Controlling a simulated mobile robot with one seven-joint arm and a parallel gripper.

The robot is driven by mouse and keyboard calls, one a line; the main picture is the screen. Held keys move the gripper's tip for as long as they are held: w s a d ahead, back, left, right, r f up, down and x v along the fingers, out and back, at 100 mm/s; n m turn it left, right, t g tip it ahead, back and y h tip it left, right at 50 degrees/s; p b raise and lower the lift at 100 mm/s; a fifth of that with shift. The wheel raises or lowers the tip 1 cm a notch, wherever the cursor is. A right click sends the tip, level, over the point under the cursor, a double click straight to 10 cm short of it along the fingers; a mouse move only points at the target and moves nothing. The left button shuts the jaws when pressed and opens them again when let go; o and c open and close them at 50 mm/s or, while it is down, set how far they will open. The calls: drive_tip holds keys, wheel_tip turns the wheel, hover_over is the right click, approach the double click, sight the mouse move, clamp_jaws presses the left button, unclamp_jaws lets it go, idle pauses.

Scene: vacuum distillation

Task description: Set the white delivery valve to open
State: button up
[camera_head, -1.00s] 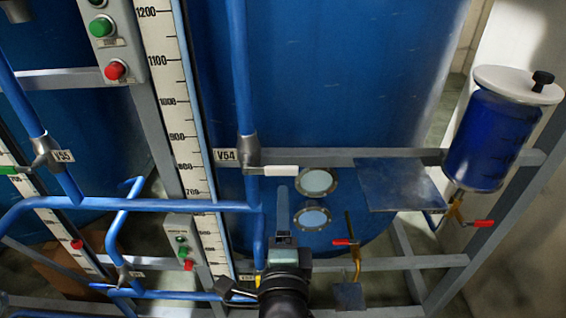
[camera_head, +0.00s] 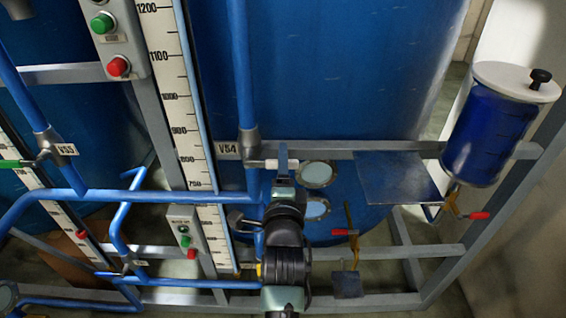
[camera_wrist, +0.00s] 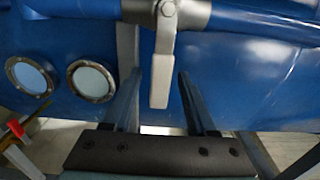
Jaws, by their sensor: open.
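The white delivery valve is the V54 valve (camera_head: 249,142) on a vertical blue pipe. Its white lever (camera_head: 262,163) points right, across the pipe, and my gripper partly covers it. In the wrist view the valve's grey body (camera_wrist: 167,12) sits on the pipe, and the white lever (camera_wrist: 160,82) hangs down between my fingers. My gripper (camera_head: 283,155) is at the lever in the head view. In the wrist view my gripper (camera_wrist: 159,76) is open, one finger on each side of the lever, with visible gaps. I cannot tell the exact depth between fingers and lever.
Two round portholes (camera_head: 317,174) are beside my gripper on the blue tank (camera_head: 320,70). A blue-grey plate (camera_head: 397,178) and a red-handled valve (camera_head: 345,232) are to the right. A frame bar (camera_head: 350,150) runs behind the lever. A V53 valve (camera_head: 48,143) is at left.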

clamp_jaws()
idle(1.4)
